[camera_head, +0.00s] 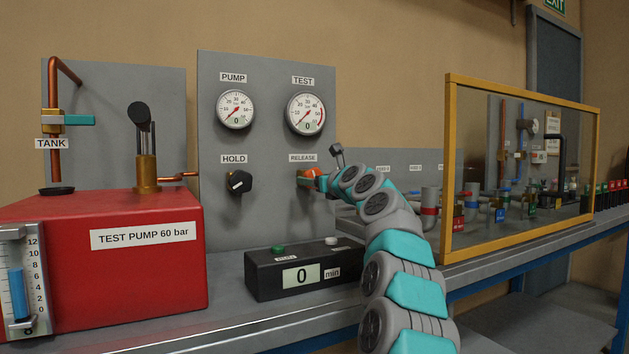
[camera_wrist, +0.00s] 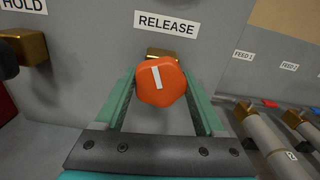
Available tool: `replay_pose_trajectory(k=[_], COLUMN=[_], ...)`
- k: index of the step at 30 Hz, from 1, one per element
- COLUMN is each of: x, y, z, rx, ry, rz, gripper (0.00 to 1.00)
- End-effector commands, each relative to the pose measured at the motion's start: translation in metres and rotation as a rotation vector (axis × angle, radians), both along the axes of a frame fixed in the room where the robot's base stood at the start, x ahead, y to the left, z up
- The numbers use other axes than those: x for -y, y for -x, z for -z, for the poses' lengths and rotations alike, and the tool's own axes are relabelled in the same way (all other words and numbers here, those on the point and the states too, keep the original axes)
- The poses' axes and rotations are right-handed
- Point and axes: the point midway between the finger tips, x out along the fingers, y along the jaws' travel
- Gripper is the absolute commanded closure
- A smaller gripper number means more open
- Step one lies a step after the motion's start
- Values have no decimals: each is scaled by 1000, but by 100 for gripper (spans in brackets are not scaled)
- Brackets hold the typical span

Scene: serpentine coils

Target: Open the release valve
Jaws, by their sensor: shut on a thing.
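The release valve is an orange knob with a white mark (camera_wrist: 159,82) under the RELEASE label in the wrist view. Its white mark stands nearly upright, tilted slightly. In the head view the orange knob (camera_head: 312,173) shows only partly, as my gripper covers some of it. My gripper (camera_wrist: 160,95) has one teal finger on each side of the knob and is shut on it. The brass body behind the knob shows just above it in the wrist view.
The black HOLD knob (camera_head: 238,182) sits to the left on the grey panel (camera_head: 265,85). Both gauges above read near 0. A black timer box (camera_head: 300,271) showing 0 min stands below. The red test pump (camera_head: 105,250) is at left; a yellow-framed clear screen (camera_head: 450,160) is at right.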

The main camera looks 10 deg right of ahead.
Motion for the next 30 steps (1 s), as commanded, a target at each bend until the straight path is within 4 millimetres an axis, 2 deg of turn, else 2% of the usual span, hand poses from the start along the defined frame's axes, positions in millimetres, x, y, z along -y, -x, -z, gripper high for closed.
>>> replay_pose_trajectory(k=[1, 10, 18, 30], x=[0, 0, 1, 0], y=[0, 0, 1, 0], z=[0, 0, -6, -1], rx=[0, 0, 17, 42], ry=[0, 0, 41, 125], rz=[0, 0, 0, 1], gripper=[50, 83, 84, 84])
